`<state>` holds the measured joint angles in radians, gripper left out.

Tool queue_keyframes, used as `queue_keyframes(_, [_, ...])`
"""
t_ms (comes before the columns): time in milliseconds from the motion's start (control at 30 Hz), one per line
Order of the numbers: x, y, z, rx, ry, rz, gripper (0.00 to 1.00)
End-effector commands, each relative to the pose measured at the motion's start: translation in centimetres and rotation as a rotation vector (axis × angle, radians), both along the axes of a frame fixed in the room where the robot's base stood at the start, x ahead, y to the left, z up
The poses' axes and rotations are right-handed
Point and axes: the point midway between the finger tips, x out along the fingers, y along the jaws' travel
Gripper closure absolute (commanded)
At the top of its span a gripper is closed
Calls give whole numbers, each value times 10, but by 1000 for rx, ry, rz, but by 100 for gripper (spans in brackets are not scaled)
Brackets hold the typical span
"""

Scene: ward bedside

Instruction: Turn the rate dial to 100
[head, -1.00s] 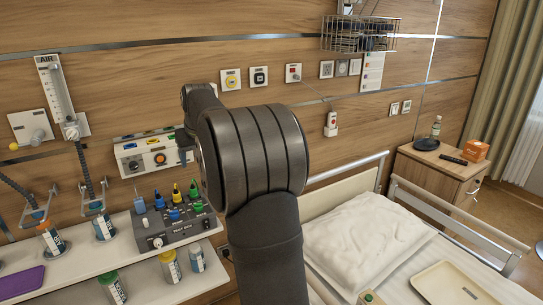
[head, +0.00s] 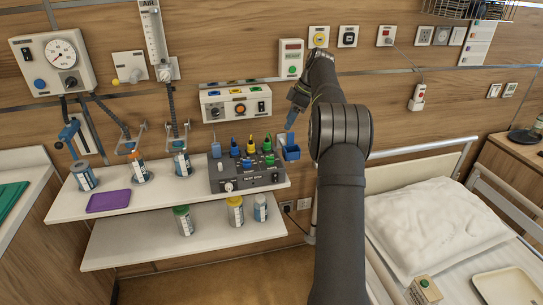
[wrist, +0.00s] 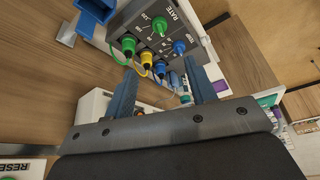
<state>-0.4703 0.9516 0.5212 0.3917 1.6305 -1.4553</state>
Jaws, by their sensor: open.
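The rate dial (wrist: 160,25) is a green knob under the label RATE on the grey test box (wrist: 132,18) in the wrist view. A printed scale surrounds it; its setting is too small to read. In the head view the dial (head: 270,160) is on the right part of the test box (head: 230,183), on the upper shelf. My gripper (wrist: 160,70) is open, its blue fingers apart with nothing held. In the head view my gripper (head: 291,117) is above and right of the box, clear of the dial.
Green (wrist: 128,46), yellow (wrist: 146,61) and blue plugs stand up along the box edge near the dial. A blue holder (head: 290,150) is right of the box. A wall panel (head: 236,103) is behind. Bottles and a purple pad (head: 108,201) are on the left.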

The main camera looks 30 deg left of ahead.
Motion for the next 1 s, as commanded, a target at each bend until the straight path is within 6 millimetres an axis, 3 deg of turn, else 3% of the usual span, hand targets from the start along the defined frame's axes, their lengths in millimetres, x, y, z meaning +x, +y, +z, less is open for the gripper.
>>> queue_keyframes(167, [-3,6,-16,1,2,10,49])
queue_keyframes(700, [-20,46,-122,-1,0,7,49])
queue_keyframes(1000, [-25,59,-156,0,-2,5,49])
